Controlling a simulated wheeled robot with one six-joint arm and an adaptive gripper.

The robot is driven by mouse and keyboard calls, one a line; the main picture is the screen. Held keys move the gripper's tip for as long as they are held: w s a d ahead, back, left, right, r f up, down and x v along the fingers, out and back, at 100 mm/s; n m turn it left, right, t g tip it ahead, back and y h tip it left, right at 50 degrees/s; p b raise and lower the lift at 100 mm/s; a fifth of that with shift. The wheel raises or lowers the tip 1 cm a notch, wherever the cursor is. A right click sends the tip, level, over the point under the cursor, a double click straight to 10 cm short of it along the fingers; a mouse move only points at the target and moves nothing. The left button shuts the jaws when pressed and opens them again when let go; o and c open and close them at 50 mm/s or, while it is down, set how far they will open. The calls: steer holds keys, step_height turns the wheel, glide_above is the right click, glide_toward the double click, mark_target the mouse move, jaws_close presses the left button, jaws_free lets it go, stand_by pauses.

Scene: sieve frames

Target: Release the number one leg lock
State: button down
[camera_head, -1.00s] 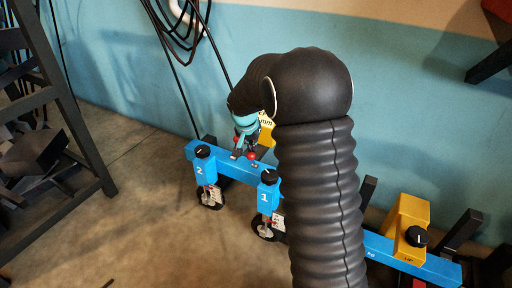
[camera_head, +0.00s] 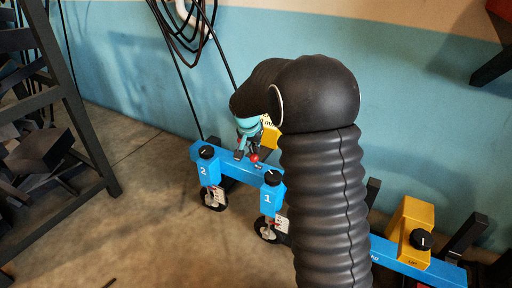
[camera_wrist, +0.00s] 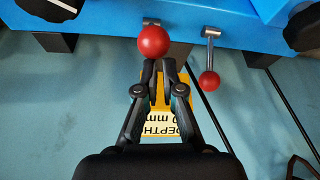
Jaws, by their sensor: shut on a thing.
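The blue beam (camera_head: 235,167) carries leg one (camera_head: 271,197) and leg two (camera_head: 208,172), each with a black knob on top. A red ball knob (camera_head: 254,158) shows near the beam between the legs. In the wrist view my gripper (camera_wrist: 163,66) is shut at a red ball knob (camera_wrist: 153,42), with its fingertips at the ball's lower edge. A second lever with a metal stem and red ball (camera_wrist: 209,80) hangs apart to the right. I cannot tell from the wrist view which lever belongs to leg one. In the head view my gripper (camera_head: 246,147) is partly hidden by my arm.
A yellow plate with "DEPTH" lettering (camera_wrist: 155,128) shows beyond the fingers. A yellow block with a black knob (camera_head: 410,231) stands on the beam's right end. Cables (camera_head: 182,40) hang on the wall. A dark rack (camera_head: 70,110) stands left; the floor (camera_head: 130,220) before it is clear.

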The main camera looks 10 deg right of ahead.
step_height(320, 180, up, 3)
steer(key=w+d+p, duration=0.1)
steer(key=w+p, duration=0.2)
steer(key=s+a+r, duration=0.4)
steer(key=s+r, duration=0.1)
steer(key=s, duration=0.1)
steer(key=shift+s+a, duration=0.4)
steer(key=s+n+g, duration=0.2)
steer(key=s+n, duration=0.3)
steer(key=s, duration=0.6)
steer(key=s+d+r+t+y+p, duration=0.1)
steer(key=s+r+t+p, duration=0.1)
steer(key=s+r, duration=0.5)
steer(key=s+d+r+n+t+y+p, duration=0.1)
steer(key=s+r+p, duration=0.4)
steer(key=s, duration=1)
step_height(320, 180, up, 3)
steer(key=shift+s+d+t, duration=0.4)
steer(key=shift+d, duration=0.15)
